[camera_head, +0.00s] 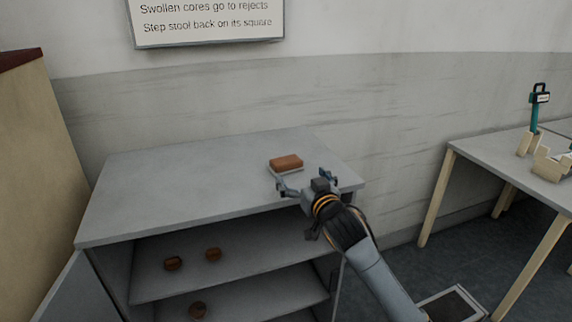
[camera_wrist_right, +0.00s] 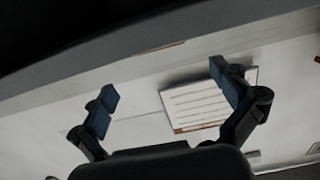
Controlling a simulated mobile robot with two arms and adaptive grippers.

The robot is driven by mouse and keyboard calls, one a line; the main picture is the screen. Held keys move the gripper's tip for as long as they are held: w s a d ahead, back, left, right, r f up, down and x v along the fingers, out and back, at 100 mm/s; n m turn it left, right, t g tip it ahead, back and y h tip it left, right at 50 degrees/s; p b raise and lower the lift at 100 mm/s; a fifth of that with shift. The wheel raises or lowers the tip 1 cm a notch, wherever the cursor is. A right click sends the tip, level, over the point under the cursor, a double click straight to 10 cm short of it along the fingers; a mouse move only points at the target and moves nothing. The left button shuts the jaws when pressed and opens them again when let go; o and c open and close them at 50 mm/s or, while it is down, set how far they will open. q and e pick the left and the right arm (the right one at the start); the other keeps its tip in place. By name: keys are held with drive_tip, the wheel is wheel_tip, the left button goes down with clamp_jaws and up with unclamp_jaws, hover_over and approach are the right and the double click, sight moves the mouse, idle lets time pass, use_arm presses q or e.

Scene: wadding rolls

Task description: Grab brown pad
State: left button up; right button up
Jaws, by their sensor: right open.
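The brown pad (camera_head: 286,161) lies flat on a thin pale base on the grey cabinet top (camera_head: 180,185), near its right end. My right gripper (camera_head: 303,181) is open just in front of the pad, on the near side and slightly to the right. Its fingers point toward the pad, with nothing visible between them. In the right wrist view, the open fingers (camera_wrist_right: 165,84) are spread, with a white lined panel (camera_wrist_right: 195,106) behind the right one. I cannot clearly identify the pad in that view. My left gripper is not in view.
Several small brown rolls (camera_head: 173,263) sit on the open cabinet's shelves below. A table (camera_head: 510,163) with a teal-handled tool (camera_head: 534,125) stands at the right. A wall sign (camera_head: 207,20) hangs above. The cabinet top left of the pad is clear.

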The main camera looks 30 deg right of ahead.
sight(290, 165)
drive_tip(key=x, duration=0.5)
drive_tip(key=p+x, duration=0.1)
drive_tip(key=x, duration=0.2)
drive_tip(key=shift+w+f, duration=0.25)
drive_tip(key=shift+f, duration=0.1)
drive_tip(key=shift+c, duration=0.2)
drive_tip(key=c, duration=1)
